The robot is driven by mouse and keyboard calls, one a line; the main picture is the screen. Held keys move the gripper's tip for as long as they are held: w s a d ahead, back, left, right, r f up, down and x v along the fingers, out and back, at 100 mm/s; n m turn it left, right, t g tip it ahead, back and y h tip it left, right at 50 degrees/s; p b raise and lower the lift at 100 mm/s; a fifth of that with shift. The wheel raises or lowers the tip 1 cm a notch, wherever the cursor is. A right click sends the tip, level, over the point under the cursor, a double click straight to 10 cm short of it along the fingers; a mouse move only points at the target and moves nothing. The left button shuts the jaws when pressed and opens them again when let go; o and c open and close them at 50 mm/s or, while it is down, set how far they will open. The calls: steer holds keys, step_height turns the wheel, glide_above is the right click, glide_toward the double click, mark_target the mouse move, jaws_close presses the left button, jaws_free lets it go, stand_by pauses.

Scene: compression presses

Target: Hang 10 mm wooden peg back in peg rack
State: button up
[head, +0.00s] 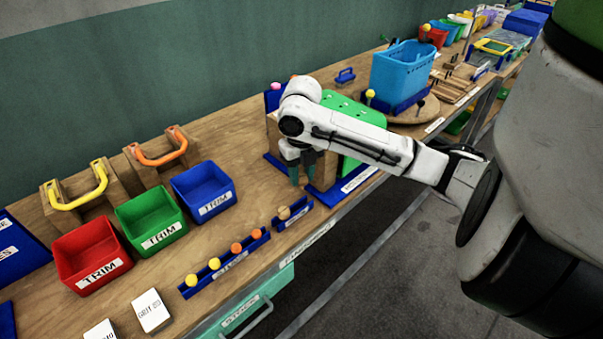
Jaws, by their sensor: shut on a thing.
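My gripper (302,176) points down in front of the green block with holes (362,118), above the bench. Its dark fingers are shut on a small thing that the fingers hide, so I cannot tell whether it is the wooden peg. A long blue rack (207,281) at the bench's front edge holds several round-headed pieces, yellow and orange. A short blue rack (293,217) to its right holds a wooden round-headed piece (284,212). I cannot read either rack's label, so which one is the peg rack is unclear.
Red (87,253), green (150,218) and blue (203,189) TRIM bins stand on the left. Wooden blocks with yellow (77,193) and orange (160,154) handles stand behind them. A blue basket (402,72) stands at the back right. Bare bench lies between the blue bin and my gripper.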

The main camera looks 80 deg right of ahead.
steer(key=shift+f, duration=0.1)
steer(key=shift+f+b, duration=3.5)
steer(key=shift+f, duration=0.25)
steer(key=o, duration=1)
steer(key=shift+r, duration=0.1)
step_height(320, 180, up, 11)
steer(key=shift+f, duration=0.15)
